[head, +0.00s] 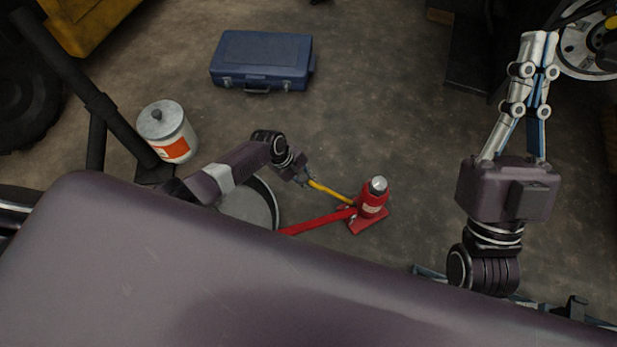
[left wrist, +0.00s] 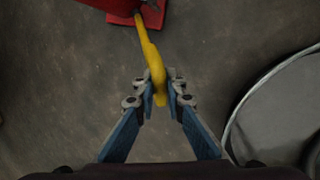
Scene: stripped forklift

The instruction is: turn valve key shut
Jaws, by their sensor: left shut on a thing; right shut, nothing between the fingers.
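A red bottle jack (head: 371,203) with a grey top stands upright on the floor at the middle right of the head view. Its red body and base (left wrist: 149,14) show at the top of the left wrist view, cut off by the edge. A yellow valve key (head: 329,190) runs from low on the jack toward my left gripper (head: 304,178). In the left wrist view the key's near end (left wrist: 158,82) lies between my blue-grey fingers, which are shut on it. The joint of key and jack is too small to judge. My right gripper (head: 538,38) is shut and empty, well away at upper right.
A red bar (head: 317,221) lies beside the jack, partly hidden by my body. A round grey-topped object (head: 250,205) stands close by my left arm. A white canister (head: 168,132) and a blue case (head: 262,60) stand farther off. Floor between case and jack is clear.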

